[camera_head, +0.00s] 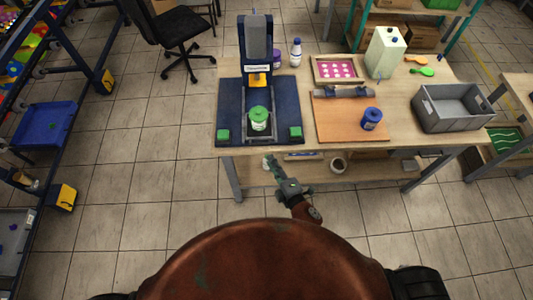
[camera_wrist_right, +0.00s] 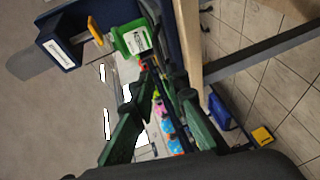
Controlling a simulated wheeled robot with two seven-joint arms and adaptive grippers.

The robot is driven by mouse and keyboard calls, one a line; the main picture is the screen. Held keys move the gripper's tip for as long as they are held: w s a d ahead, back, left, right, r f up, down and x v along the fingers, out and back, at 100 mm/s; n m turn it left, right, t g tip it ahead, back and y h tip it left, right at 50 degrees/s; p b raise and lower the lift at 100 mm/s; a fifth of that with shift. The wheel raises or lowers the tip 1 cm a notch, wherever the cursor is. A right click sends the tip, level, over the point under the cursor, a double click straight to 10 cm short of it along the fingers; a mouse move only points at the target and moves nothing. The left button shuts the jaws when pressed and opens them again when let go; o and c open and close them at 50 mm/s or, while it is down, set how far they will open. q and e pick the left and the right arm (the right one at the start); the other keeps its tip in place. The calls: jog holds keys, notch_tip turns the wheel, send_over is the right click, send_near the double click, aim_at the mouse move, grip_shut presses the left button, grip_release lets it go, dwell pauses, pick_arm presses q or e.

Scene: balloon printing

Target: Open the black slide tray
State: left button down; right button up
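A printing press (camera_head: 257,60) with a dark blue base stands on the wooden table, with a green button at each front corner. My right gripper (camera_head: 269,162) is just in front of the table's front edge, apart from the tray. Its fingers (camera_wrist_right: 161,78) are open with nothing between them. My left gripper is not in view.
A blue shelf rack (camera_head: 45,122) is at left.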

jog(key=shift+v, duration=1.7)
jog(key=s+d+f+m+g+h, duration=0.15)
jog(key=d+f, duration=0.25)
jog(key=f, duration=0.7)
jog(key=s+d+f+m+g+h, duration=0.1)
jog(key=d+f+m+g, duration=0.2)
jog(key=f, duration=0.8)
jog(key=s+d+f+m+g+h, duration=0.1)
jog(key=s+d+f+m+g, duration=0.3)
jog(key=f, duration=0.6)
jog(key=s+d+f+m+t+h, duration=0.1)
jog(key=s+d+f+m, duration=0.1)
jog(key=s+d+f, duration=0.6)
jog(key=s+d+f+m+g, duration=0.2)
jog(key=s+f, duration=0.3)
jog(key=s, duration=0.5)
jog(key=s+d+f+m+g+h, duration=0.1)
jog(key=s+d+f+m+g, duration=0.1)
jog(key=s+f, duration=0.4)
jog(key=s+d+f+m+g, duration=0.2)
jog(key=s+f+m, duration=0.3)
jog(key=s, duration=1)
jog(key=shift+s+d+f+g, duration=0.2)
jog(key=shift+d+f+g, duration=0.2)
jog(key=shift+d, duration=0.3)
